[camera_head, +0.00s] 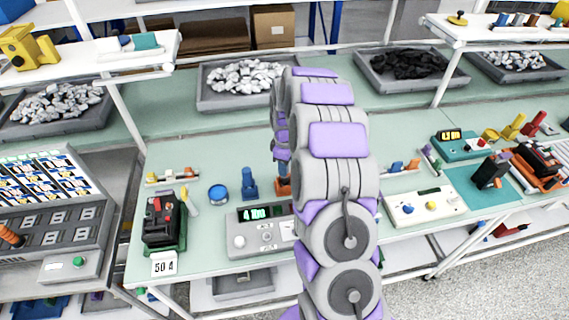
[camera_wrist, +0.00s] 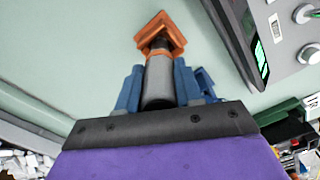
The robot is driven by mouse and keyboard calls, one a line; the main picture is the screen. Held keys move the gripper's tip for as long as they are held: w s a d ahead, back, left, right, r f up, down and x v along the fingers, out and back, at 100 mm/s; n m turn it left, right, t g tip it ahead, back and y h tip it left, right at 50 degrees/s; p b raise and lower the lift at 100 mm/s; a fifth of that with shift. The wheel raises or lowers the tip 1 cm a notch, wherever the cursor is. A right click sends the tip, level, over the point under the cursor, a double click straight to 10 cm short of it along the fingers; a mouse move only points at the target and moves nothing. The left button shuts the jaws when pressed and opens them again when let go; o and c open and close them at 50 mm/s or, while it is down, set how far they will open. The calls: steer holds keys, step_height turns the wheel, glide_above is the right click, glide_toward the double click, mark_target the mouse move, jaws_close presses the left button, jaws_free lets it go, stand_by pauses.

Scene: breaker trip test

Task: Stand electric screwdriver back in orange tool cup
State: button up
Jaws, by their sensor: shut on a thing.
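My gripper (camera_wrist: 157,88) is at the bottom of the wrist view, its two blue fingers shut on the electric screwdriver (camera_wrist: 159,76), a grey body with black parts. The orange tool cup (camera_wrist: 160,30) shows at the screwdriver's far end, overlapping it in this view. I cannot tell how deep the screwdriver sits in the cup. In the head view the orange cup (camera_head: 283,187) stands on the green bench, partly covered by my arm, which hides most of the gripper and the screwdriver.
A blue upright item (camera_head: 249,183) stands just left of the cup. A grey tester with a lit display (camera_head: 262,232) is in front of it. A blue round tin (camera_head: 218,194) and a breaker in a green holder (camera_head: 164,220) are further left. Open bench lies behind the cup.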

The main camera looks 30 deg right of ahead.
steer(key=shift+f, duration=1.1)
steer(key=o, duration=1.1)
step_height(320, 180, up, 17)
steer(key=shift+d+r+p, duration=0.1)
steer(key=shift+p, duration=0.95)
steer(key=s+a+r+m+g, duration=0.1)
steer(key=s+a+r+m, duration=0.1)
steer(key=s+a+r, duration=0.5)
steer(key=s+a+m, duration=0.2)
steer(key=s+a, duration=0.4)
steer(key=s, duration=0.5)
steer(key=s+a+m, duration=0.1)
steer(key=s, duration=0.6)
steer(key=s+a+f+m, duration=0.1)
steer(key=s+m, duration=0.1)
steer(key=s, duration=0.5)
steer(key=s+a+f+m+g+b, duration=0.1)
steer(key=s, duration=0.6)
steer(key=shift+s+a+f+m, duration=0.1)
steer(key=shift+s+a+m, duration=0.3)
